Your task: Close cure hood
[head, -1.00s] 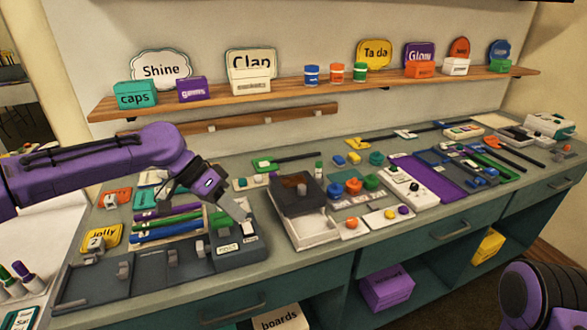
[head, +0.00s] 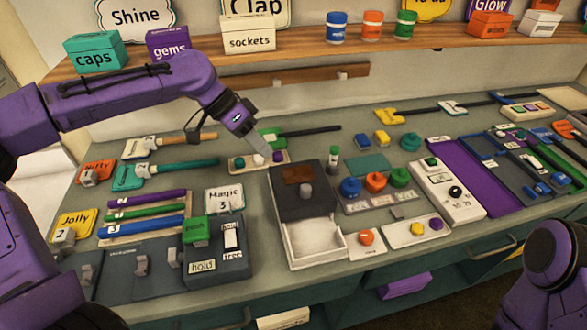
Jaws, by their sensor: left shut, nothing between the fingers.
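The cure hood seems to be the dark grey box (head: 322,207) with a brown window and a grey knob (head: 305,191) on its top. A white open tray (head: 303,262) shows in front of and below it, its inside uncovered at the front. My left gripper (head: 262,145) is shut and empty, fingers pointing down and right. It is behind and left of the hood in the picture, over a small wooden strip with coloured pegs, apart from the hood. Of my right arm only a link shows at the lower right; its gripper is out of view.
Left of the hood stands a dark fixture with a green push block (head: 195,230) and a Magic 3 card (head: 224,197). Right of it are coloured knobs (head: 375,181) and a white control box (head: 447,190). A shelf (head: 400,47) with boxes runs above.

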